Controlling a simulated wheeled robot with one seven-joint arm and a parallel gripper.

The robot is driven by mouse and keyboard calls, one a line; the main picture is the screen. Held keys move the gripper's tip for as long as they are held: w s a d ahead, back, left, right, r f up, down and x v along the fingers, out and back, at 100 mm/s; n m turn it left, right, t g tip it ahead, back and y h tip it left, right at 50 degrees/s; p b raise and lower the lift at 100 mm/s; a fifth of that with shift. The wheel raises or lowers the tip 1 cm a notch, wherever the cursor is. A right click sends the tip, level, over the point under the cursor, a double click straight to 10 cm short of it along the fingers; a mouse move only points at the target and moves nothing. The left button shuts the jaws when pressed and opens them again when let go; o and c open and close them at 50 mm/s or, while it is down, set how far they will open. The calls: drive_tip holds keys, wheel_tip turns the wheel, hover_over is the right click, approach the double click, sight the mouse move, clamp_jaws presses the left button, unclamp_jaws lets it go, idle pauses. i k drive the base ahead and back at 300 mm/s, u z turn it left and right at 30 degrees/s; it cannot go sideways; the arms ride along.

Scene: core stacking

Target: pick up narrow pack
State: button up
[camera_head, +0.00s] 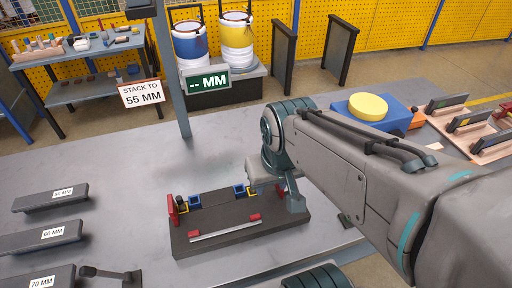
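No object in view is clearly marked as the narrow pack, and I cannot tell which one it is. Upright dark plates with coloured labels (466,121) stand on wooden trays at the far right. My gripper (284,192) points down over the right part of a dark fixture (240,236) in the middle of the table. My arm hides part of it, and its finger opening is not clear. The fixture carries red end pieces, blue blocks and a pale metal strip. I see no pack in my gripper.
Grey bars labelled in MM (48,235) lie on the left of the grey table (120,165). A "STACK TO 55 MM" sign (142,93) and a "-- MM" display (207,82) stand behind. A blue block with a yellow disc (368,106) is at the right. The table's middle left is clear.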

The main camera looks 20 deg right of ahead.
sight(80, 191)
drive_tip(key=k, duration=0.5)
drive_tip(key=u, duration=2.2)
drive_tip(key=k, duration=0.65)
drive_tip(key=z, duration=0.75)
drive_tip(key=i, duration=0.5)
drive_tip(key=z, duration=0.75)
